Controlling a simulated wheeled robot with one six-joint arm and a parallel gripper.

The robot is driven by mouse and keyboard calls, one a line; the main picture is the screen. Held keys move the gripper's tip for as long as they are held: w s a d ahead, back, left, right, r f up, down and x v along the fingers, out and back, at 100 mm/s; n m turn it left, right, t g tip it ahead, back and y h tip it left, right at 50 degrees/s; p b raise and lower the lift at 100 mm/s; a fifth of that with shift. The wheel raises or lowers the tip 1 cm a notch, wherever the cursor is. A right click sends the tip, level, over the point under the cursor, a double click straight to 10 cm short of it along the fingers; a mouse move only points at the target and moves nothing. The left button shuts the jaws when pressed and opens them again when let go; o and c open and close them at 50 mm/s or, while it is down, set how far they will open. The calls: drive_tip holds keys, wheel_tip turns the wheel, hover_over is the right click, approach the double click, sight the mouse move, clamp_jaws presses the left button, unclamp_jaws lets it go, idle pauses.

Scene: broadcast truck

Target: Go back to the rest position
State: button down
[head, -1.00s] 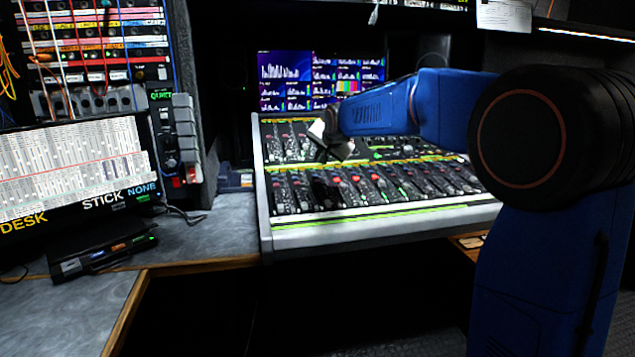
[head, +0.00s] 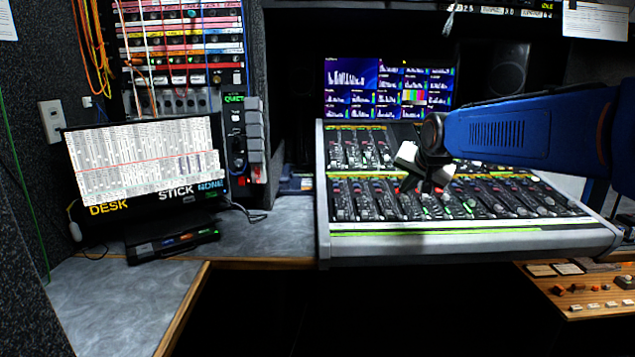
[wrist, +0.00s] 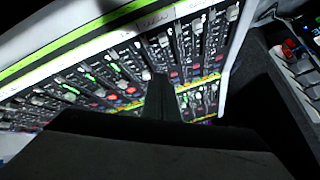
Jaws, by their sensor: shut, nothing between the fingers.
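My gripper (head: 428,188) hangs at the end of my blue arm in the head view, in front of the mixing console (head: 470,232). Its fingers are close together and hold nothing. In the wrist view the dark fingers (wrist: 160,98) point over the console's faders and knobs (wrist: 105,80). The head view does not settle whether the fingertips touch the console or stay above it.
A monitor (head: 150,165) labelled DESK and STICK stands on the grey desk (head: 270,235) at left. A screen (head: 385,90) glows behind the console. A wooden control panel (head: 585,290) sits at lower right. Dark open space lies below the console.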

drive_tip(key=s+d+f+n+g, duration=0.1)
drive_tip(key=s+f, duration=0.5)
drive_tip(key=s, duration=0.7)
drive_tip(key=s+d+f+n+g, duration=0.1)
drive_tip(key=s+f, duration=0.5)
drive_tip(key=s, duration=0.7)
drive_tip(key=s+d+f+n+g, duration=0.2)
drive_tip(key=s+f, duration=0.3)
drive_tip(key=s, duration=0.8)
drive_tip(key=shift+s+f+n+h, duration=0.3)
drive_tip(key=shift+f+n, duration=0.1)
drive_tip(key=shift+n, duration=0.4)
